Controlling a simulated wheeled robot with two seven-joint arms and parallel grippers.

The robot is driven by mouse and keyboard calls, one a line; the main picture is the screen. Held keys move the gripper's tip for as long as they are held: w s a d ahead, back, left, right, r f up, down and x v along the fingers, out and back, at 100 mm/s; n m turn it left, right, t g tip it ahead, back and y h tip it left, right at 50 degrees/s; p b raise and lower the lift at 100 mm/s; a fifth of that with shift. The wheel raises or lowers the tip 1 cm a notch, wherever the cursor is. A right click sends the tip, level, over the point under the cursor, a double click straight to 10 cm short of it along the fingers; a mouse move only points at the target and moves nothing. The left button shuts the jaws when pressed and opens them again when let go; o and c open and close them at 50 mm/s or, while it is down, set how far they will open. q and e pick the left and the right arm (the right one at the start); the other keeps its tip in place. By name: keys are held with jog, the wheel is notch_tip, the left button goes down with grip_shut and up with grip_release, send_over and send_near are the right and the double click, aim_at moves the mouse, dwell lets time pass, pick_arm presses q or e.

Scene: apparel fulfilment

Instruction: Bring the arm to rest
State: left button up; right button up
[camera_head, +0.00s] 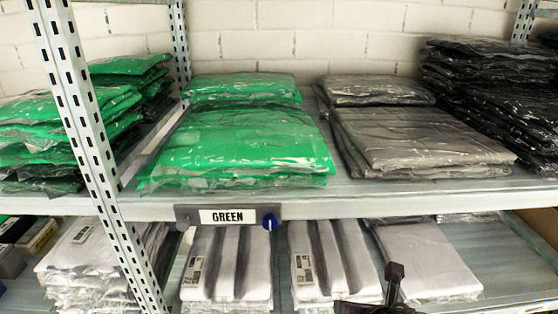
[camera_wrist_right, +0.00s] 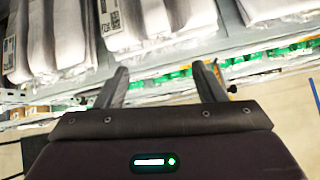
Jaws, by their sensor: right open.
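My right gripper (camera_wrist_right: 162,88) is open and empty in the right wrist view, its two dark fingers spread apart. In the head view only a dark finger and part of the right gripper (camera_head: 393,285) show at the bottom edge, in front of the lower shelf. White bagged garments (camera_wrist_right: 155,20) lie beyond the fingers in the wrist view. My left gripper is not in view.
A metal rack holds green bagged garments (camera_head: 235,145), grey ones (camera_head: 420,140) and black ones (camera_head: 500,100) on its upper shelf. A "GREEN" label (camera_head: 228,217) hangs on the shelf edge. A perforated post (camera_head: 80,110) stands at left.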

jog(key=s+d+f+m+g, duration=0.25)
jog(key=s+f+m, duration=0.3)
jog(key=m, duration=1.05)
jog(key=s+d+f+m+g, duration=0.1)
jog(key=s+f+m+g, duration=0.4)
jog(key=m, duration=1.1)
notch_tip(320, 180, down, 31)
jog(key=t+b, duration=0.1)
jog(key=b, duration=0.5)
pick_arm(q)
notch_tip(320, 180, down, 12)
jog(key=b, duration=0.6)
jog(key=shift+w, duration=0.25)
pick_arm(e)
jog(key=s+d+f, duration=0.2)
jog(key=s+f, duration=0.9)
jog(key=f, duration=0.2)
jog(key=s+d+f+g, duration=0.1)
jog(key=s+d+f, duration=0.1)
jog(key=s+f, duration=0.8)
notch_tip(320, 180, down, 4)
jog(key=shift+s+f, duration=0.25)
jog(key=shift+s, duration=0.15)
